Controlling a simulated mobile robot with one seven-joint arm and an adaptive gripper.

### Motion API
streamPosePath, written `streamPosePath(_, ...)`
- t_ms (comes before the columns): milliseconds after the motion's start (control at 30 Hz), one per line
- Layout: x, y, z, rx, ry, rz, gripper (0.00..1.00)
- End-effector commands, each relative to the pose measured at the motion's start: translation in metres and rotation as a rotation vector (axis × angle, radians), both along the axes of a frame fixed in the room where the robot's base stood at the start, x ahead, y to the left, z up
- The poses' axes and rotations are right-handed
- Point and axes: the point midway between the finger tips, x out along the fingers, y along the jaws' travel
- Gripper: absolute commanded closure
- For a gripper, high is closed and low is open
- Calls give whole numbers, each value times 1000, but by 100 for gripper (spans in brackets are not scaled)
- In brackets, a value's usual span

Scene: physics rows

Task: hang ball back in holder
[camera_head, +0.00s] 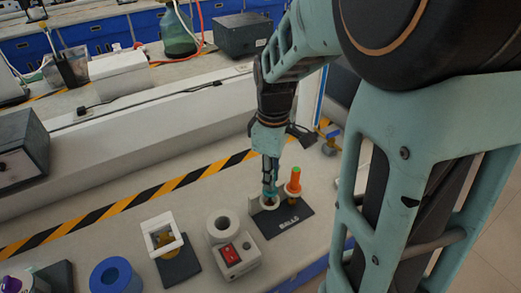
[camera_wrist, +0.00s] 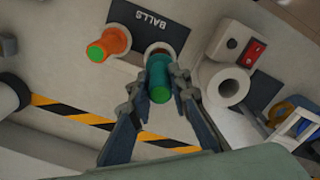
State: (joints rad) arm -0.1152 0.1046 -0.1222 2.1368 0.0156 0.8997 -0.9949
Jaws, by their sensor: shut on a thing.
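The holder is a black plate marked BALLS (camera_head: 292,223) with two pale rings, and it also shows in the wrist view (camera_wrist: 122,14). My gripper (camera_head: 269,178) is shut on a teal handled piece, presumably the ball (camera_wrist: 159,80), seen end-on between the fingers in the wrist view. The teal piece is upright at the left ring in the head view. Its lower end is partly hidden, so I cannot tell how deep it sits. An orange piece with a green top (camera_head: 294,181) stands in the other ring, and it also shows in the wrist view (camera_wrist: 114,40).
A white box with a red switch (camera_head: 236,258) and a white ring-shaped part (camera_head: 222,226) stand left of the holder. A white frame stand (camera_head: 162,236) and a blue ring (camera_head: 115,276) lie further left. Striped tape (camera_head: 140,212) runs behind them.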

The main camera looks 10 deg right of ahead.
Motion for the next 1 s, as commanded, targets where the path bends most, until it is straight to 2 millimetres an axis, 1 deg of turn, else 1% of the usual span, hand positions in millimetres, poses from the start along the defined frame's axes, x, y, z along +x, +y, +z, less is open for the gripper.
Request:
streamPosePath(100, 0, 0, -5, 0, 0, 0, 100)
streamPosePath(567, 0, 0, -7, 0, 0, 0, 100)
streamPosePath(1000, 0, 0, -25, 0, 0, 0, 100)
